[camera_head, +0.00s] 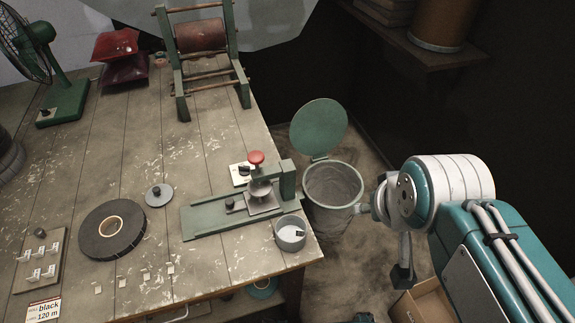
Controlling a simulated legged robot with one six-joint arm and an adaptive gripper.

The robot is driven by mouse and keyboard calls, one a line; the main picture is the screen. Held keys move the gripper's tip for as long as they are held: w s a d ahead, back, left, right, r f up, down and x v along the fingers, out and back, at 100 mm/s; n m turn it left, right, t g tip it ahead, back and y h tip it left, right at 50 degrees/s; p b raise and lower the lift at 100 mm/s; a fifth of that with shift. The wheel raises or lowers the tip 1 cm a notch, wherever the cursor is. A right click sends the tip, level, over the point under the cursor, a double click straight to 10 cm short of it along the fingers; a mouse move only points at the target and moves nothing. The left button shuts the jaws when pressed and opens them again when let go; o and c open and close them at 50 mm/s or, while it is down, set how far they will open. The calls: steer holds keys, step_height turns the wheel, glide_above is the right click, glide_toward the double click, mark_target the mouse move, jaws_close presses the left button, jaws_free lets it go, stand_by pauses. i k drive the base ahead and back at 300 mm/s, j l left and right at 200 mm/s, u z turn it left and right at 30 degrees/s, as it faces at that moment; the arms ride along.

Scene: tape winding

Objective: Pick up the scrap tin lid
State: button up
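A small round grey disc with a dark knob (159,195), which looks like the scrap tin lid, lies flat on the wooden table, right of the black tape roll (97,231). A small grey tin (290,240), open at the top with pale and dark bits inside, stands near the table's right front edge. My gripper (403,277) hangs at the right, off the table and well apart from the lid. It is small and dark here, partly hidden by my arm, and its fingers cannot be made out clearly.
A green press with a red knob (256,158) stands between the lid and my arm. An open bin (333,186) with a raised green lid (319,127) stands beyond the table edge. A roller stand (203,50) and fan (62,100) are at the back. Table around the lid is clear.

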mark_target(160, 195)
steer(key=k+j+u, duration=0.15)
steer(key=u, duration=0.2)
steer(key=k+j+u, duration=0.15)
steer(key=j+u, duration=0.2)
steer(key=k+j+u, duration=0.15)
steer(key=u, duration=0.2)
steer(key=z, duration=1)
steer(key=i+j+u, duration=0.15)
steer(key=j, duration=0.25)
steer(key=i+j+u, duration=0.15)
steer(key=j, duration=0.25)
steer(key=i+j+u, duration=0.2)
steer(key=i+j, duration=0.1)
steer(key=j, duration=0.1)
